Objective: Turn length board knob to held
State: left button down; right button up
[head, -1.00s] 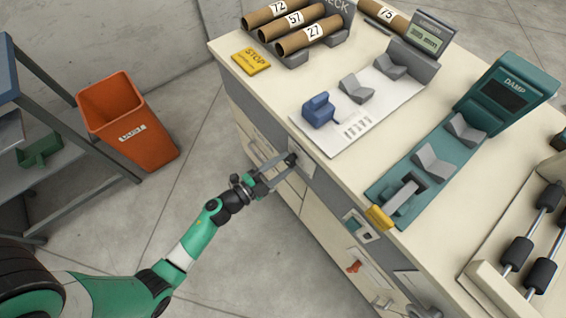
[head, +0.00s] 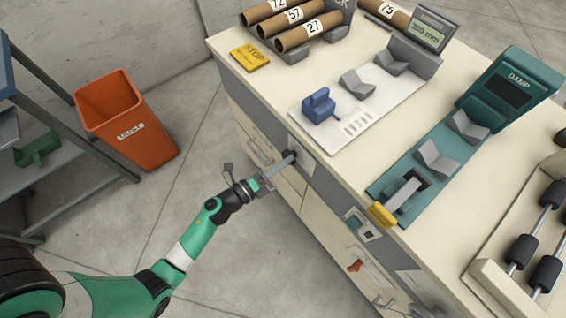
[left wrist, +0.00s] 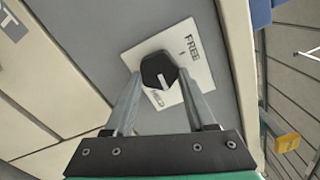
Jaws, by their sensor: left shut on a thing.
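The length board knob (left wrist: 158,68) is black and sits on a pale label plate (left wrist: 196,72) on the grey front band of the cabinet. The plate reads FREE at upper right and HELD below the knob. The white mark on the knob points down in the left wrist view, towards HELD. My left gripper (head: 291,157) has its fingers on either side of the knob and is shut on it, as the left wrist view (left wrist: 158,75) also shows. In the head view the fingers mostly hide the knob. My right gripper is not in view.
The length board (head: 366,105) with its blue stop block (head: 319,107) lies on the top above the knob. The green DAMP unit (head: 448,148) stands to its right. Cabinet drawers (head: 262,145) are beside the gripper. An orange bin (head: 125,125) stands on the floor.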

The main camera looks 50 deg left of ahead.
pick_arm(q)
jog(key=m+b, duration=0.1)
jog(key=m, duration=0.4)
jog(key=shift+f, duration=0.1)
dwell(0.6)
jog(key=shift+c, duration=1.1)
grip_release()
jog(key=s+p, duration=0.2)
jog(key=s, duration=0.9)
jog(key=shift+s+a, duration=0.3)
